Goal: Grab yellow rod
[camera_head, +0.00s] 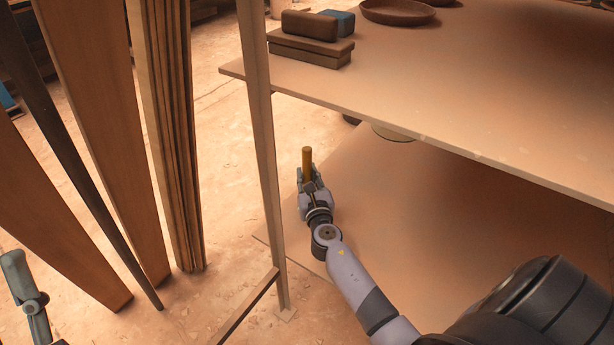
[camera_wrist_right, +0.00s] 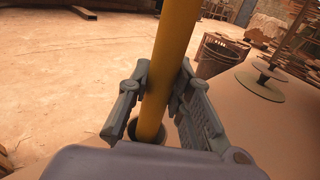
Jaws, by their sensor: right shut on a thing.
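The yellow rod (camera_head: 307,162) stands upright between the fingers of my right gripper (camera_head: 312,184) in the head view. It is above the lower shelf (camera_head: 350,190), near that shelf's left end. In the right wrist view the yellow rod (camera_wrist_right: 170,65) runs from the top edge down between both fingers of my right gripper (camera_wrist_right: 158,92), which are closed on it. The rod's lower end is at a round dark holder or cup (camera_wrist_right: 132,128); I cannot tell whether it sits inside. My left arm shows at the lower left of the head view, with its fingertips not clearly visible.
The upper shelf (camera_head: 470,80) overhangs on the right and carries brown blocks (camera_head: 309,25) and a round dish (camera_head: 398,10). A shelf post (camera_head: 262,130) stands left of my right gripper. Wooden boards (camera_head: 100,130) lean at the left. Stacked discs (camera_wrist_right: 262,80) stand right in the wrist view.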

